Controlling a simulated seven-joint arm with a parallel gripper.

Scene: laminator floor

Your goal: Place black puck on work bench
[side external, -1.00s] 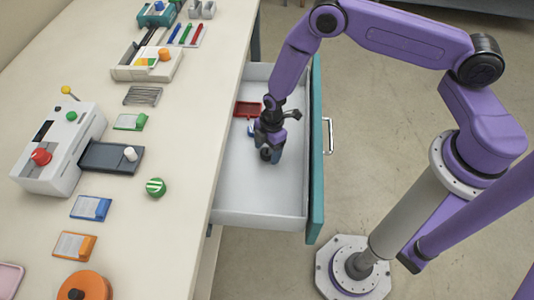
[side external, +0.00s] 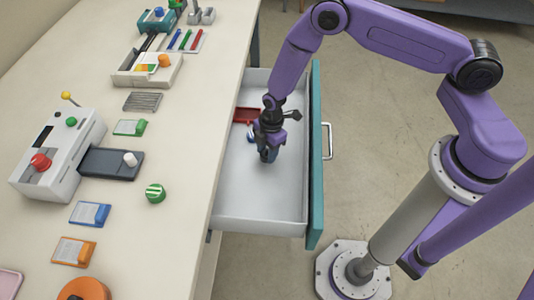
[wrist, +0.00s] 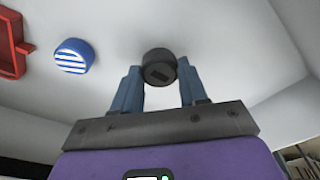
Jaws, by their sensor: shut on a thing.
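The black puck (wrist: 158,67) is between the two blue fingertips of my gripper (wrist: 160,85) in the wrist view. My gripper is shut on it. In the side view my gripper (side external: 267,154) is inside the open drawer (side external: 255,212), close over its pale floor. The puck is hard to make out there, and I cannot tell whether it touches the drawer floor. The work bench (side external: 180,165) is the long cream top to the left of the drawer.
A red tray (wrist: 14,45) and a blue-and-white striped puck (wrist: 73,55) are in the drawer. On the bench, a green-and-white striped puck (side external: 155,193) stands near the laminator (side external: 60,150), with several cards and trays around. Bare bench lies along the drawer-side edge.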

